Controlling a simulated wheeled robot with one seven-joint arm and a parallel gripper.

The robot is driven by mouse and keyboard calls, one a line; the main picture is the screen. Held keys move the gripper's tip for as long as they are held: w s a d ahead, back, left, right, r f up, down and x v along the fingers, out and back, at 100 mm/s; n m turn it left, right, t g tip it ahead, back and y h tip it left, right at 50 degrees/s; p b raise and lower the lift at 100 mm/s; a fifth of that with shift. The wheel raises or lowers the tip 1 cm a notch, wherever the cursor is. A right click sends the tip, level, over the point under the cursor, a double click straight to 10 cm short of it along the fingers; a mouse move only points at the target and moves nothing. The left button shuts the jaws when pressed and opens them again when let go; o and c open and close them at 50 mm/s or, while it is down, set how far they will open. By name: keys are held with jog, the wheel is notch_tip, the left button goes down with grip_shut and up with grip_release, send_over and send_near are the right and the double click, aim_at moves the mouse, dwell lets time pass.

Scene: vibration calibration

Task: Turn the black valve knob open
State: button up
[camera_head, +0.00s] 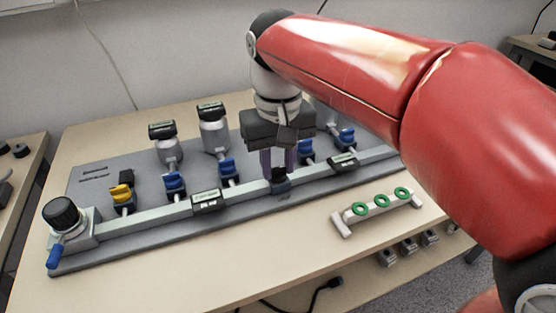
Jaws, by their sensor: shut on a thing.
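My gripper (279,168) points down at the middle of the grey valve manifold, its two fingers on either side of a small black valve knob (279,174). It is shut on this knob, which sits on a dark valve body on the manifold rail. The fingers and palm hide part of the knob, and its exact turn angle is hard to make out.
A yellow valve knob (122,192) and blue knobs (174,181) (228,168) line the rail to the left, with more blue ones (306,148) (347,136) right. Two gauges (167,148) (214,132) stand behind. A large black dial (62,214) is far left. A green-ringed rack (380,206) lies in front.

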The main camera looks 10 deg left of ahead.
aim_at(278, 168)
jog(key=o, duration=1)
notch_tip(278, 168, up, 8)
jog(key=shift+f, duration=0.1)
jog(key=shift+s, duration=0.1)
